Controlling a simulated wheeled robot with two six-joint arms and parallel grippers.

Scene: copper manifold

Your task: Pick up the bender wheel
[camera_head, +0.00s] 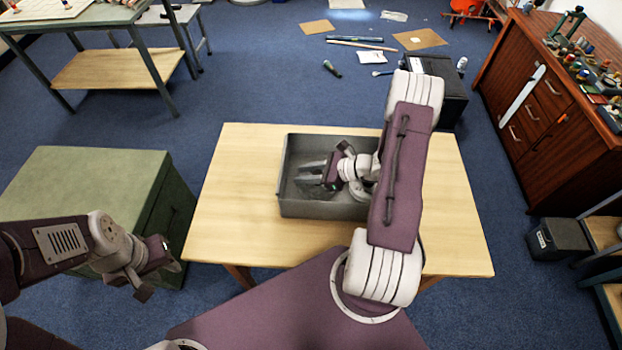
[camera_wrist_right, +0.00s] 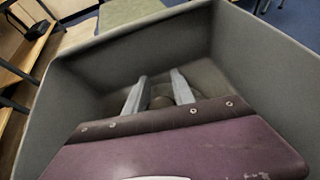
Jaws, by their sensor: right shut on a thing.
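My right gripper (camera_head: 305,175) is inside a grey open-topped bin (camera_head: 287,148) on the wooden table. No other wheel shows clearly in the bin. My left gripper (camera_head: 155,274) is open and empty, left of the table and near the green cabinet.
The light wooden table (camera_head: 235,190) is bare around the bin. A green cabinet (camera_head: 90,185) stands at the left. A brown drawer bench (camera_head: 550,110) with many small items is at the right. A black box (camera_head: 440,90) stands behind the table.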

